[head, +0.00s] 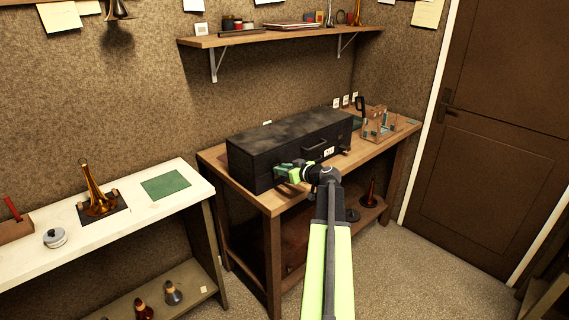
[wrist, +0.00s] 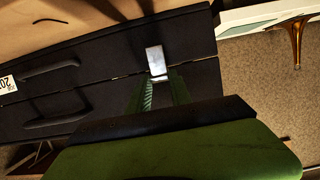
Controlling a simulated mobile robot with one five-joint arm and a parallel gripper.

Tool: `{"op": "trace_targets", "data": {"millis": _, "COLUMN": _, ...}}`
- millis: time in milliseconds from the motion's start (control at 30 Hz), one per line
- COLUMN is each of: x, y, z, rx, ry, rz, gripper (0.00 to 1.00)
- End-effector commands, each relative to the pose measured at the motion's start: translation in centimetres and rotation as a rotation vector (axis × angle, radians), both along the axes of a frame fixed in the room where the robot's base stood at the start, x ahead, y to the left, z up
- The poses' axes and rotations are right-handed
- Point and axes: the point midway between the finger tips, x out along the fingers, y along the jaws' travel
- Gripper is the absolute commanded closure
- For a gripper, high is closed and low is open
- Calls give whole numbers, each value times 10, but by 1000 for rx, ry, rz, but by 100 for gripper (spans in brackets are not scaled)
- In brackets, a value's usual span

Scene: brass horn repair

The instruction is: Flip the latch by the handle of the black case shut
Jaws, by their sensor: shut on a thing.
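The black case (head: 262,150) lies closed on the wooden workbench, its front facing me. A handle (head: 316,146) is on its front, beside a white label (head: 329,152). In the wrist view, a silver latch (wrist: 154,58) stands out on the dark case front (wrist: 105,75), across the lid seam, to the right of the label (wrist: 8,84). My green gripper (head: 280,171) is at the left part of the case front. In the wrist view my gripper (wrist: 161,82) is shut on the latch's end between its fingertips. The head view hides the latch behind my gripper.
A wooden rack with small tools (head: 380,128) stands right of the case on the workbench (head: 212,157). A white table (head: 125,207) with a brass horn (head: 98,195) and green mat (head: 166,185) is at left. A shelf (head: 275,36) hangs above.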

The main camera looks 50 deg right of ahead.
Motion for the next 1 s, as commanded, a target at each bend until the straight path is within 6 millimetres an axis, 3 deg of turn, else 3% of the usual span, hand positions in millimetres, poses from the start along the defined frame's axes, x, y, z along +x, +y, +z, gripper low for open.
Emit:
{"op": "trace_targets", "data": {"millis": 300, "x": 1, "y": 0, "z": 0, "rx": 2, "ry": 2, "rz": -3, "gripper": 100}}
{"op": "trace_targets", "data": {"millis": 333, "x": 1, "y": 0, "z": 0, "rx": 2, "ry": 2, "rz": -3, "gripper": 71}}
{"op": "trace_targets", "data": {"millis": 467, "x": 1, "y": 0, "z": 0, "rx": 3, "ry": 2, "rz": -2, "gripper": 54}}
{"op": "trace_targets", "data": {"millis": 800, "x": -2, "y": 0, "z": 1, "rx": 1, "ry": 2, "rz": -3, "gripper": 53}}
{"op": "trace_targets", "data": {"millis": 1000, "x": -37, "y": 4, "z": 16, "rx": 2, "ry": 2, "rz": -5, "gripper": 53}}
